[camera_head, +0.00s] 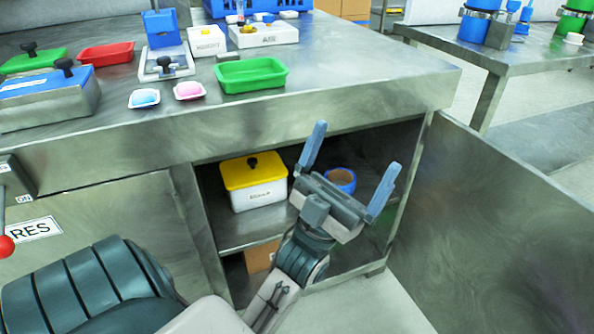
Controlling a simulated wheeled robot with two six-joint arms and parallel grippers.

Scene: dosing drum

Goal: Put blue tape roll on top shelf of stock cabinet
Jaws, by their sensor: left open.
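The stock cabinet (232,233) under the steel counter stands open. The blue tape roll (341,178) is on its upper shelf, to the right of a white box with a yellow lid (255,182). The roll shows a brown core, and my gripper hides its lower part. My left gripper (350,167) is in front of the cabinet opening with its two blue-grey fingers spread wide. The roll shows between the fingers, beyond the gripper; I see no contact. My right gripper is not in view.
The open cabinet door (505,225) reaches out at the right. The counter above (330,95) holds a green tray (251,75), a red tray (106,53) and small dishes. A brown box (262,256) is on the lower level. A red-knobbed lever (6,246) is at the left.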

